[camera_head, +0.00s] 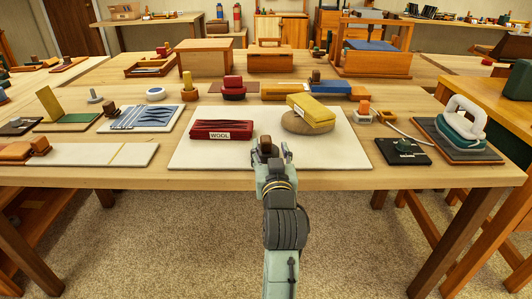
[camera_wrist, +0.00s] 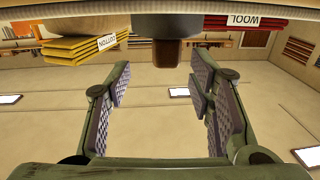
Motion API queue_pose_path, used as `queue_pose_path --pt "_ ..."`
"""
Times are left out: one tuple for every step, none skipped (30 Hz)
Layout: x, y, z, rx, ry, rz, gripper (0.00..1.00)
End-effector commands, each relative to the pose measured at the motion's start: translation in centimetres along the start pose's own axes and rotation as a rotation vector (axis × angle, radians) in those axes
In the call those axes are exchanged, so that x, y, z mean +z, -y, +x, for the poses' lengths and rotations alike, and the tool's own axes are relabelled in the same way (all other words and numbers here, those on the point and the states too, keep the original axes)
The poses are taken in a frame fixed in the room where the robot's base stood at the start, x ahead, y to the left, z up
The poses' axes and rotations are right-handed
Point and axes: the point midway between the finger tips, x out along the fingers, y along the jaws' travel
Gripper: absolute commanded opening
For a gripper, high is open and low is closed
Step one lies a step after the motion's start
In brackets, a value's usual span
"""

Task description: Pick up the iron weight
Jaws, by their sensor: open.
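A dark grey weight with a brown knob (camera_wrist: 167,52) shows in the wrist view, between and beyond the fingers; it looks like the iron weight. That view is upside down. In the head view its brown top (camera_head: 266,148) shows at the front of the white board, and the rest is hidden by my gripper (camera_head: 272,163). My gripper is open, with one finger on each side of the knob's line in the wrist view (camera_wrist: 162,95). The fingers look empty and apart from the knob. I cannot tell the exact gap.
On the white board (camera_head: 200,160) lie a red WOOL bundle (camera_head: 221,130) and a yellow COTTON bundle (camera_head: 312,110) leaning on a brown rounded block (camera_head: 306,124). A black slab (camera_head: 412,158) and a teal-white handled tool (camera_head: 462,122) stand right. Wooden boxes fill the back.

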Motion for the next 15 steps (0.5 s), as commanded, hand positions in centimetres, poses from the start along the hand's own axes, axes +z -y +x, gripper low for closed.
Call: queue_pose_path --pt "0.0 0.0 0.2 -0.001 0.001 0.000 0.48" --pt "0.0 0.1 0.4 -0.001 0.001 0.000 0.48" --pt "0.0 0.1 0.8 -0.001 0.002 0.000 0.48" --pt "0.0 0.2 1.1 -0.001 0.002 0.000 0.48" --pt "-0.1 0.3 1.5 -0.001 0.001 -0.001 0.48" --pt "-0.1 0.5 2.2 -0.002 0.002 -0.001 0.48" --pt "-0.1 0.6 2.6 -0.002 0.001 -0.001 0.48" --pt "-0.1 0.8 3.1 -0.003 0.002 0.000 0.48" --pt "0.0 0.8 3.7 -0.002 0.002 0.000 0.48" --pt "0.0 0.7 4.1 -0.001 0.001 0.000 0.48" --pt "0.0 0.7 4.5 -0.001 0.000 0.000 0.48" --pt "0.1 0.7 4.9 -0.001 0.001 0.000 0.48" --pt "0.1 0.7 5.1 0.000 0.001 0.000 0.48" --pt "0.1 0.7 5.2 0.000 0.000 0.000 0.48" --pt "0.1 0.7 5.4 0.000 0.000 0.000 0.48"
